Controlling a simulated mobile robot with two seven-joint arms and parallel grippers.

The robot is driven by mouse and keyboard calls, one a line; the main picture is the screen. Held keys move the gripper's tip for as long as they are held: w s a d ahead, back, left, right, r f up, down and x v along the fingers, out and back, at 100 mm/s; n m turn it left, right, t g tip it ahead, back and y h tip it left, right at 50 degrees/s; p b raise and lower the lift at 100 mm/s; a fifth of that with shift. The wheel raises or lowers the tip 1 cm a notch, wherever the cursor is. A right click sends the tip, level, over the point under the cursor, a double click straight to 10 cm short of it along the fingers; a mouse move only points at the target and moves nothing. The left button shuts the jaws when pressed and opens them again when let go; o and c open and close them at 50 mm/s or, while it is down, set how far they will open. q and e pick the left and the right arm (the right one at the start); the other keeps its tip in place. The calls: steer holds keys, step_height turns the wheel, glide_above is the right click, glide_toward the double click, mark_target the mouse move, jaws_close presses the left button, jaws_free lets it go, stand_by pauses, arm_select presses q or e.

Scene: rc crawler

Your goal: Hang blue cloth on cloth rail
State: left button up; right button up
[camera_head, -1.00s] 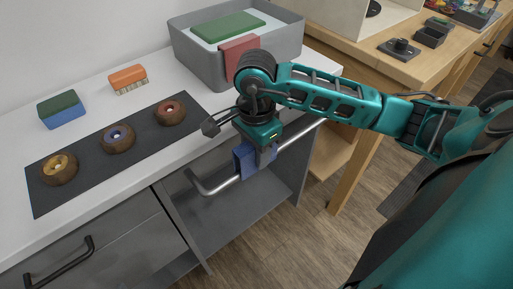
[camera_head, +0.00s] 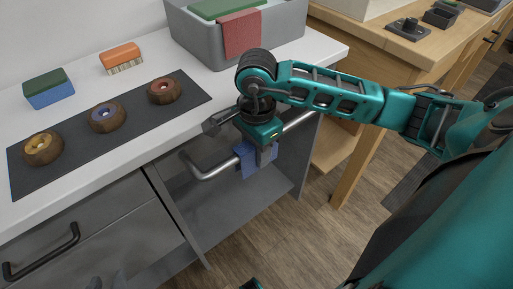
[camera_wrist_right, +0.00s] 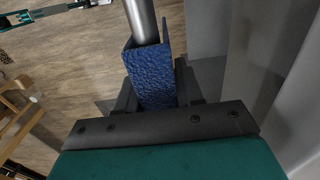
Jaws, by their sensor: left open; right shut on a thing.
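My right gripper (camera_head: 264,150) points down at the rail and is shut on the cloth. In the right wrist view the folded cloth (camera_wrist_right: 152,75) wraps around the rail (camera_wrist_right: 141,20), between my fingers. The cloth's far side is partly hidden.
A grey bin (camera_head: 195,40) with a red cloth (camera_head: 242,35) over its rim stands on the white counter. A dark mat (camera_head: 70,157) bears three round wooden pieces. A sponge (camera_head: 48,89) and a brush (camera_head: 121,57) lie behind. A drawer handle (camera_head: 45,255) sticks out at lower left.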

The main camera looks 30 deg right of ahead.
steer(key=o, duration=1.1)
steer(key=shift+r, duration=0.1)
step_height(320, 180, up, 13)
steer(key=shift+f+p, duration=0.1)
steer(key=shift+p, duration=1.05)
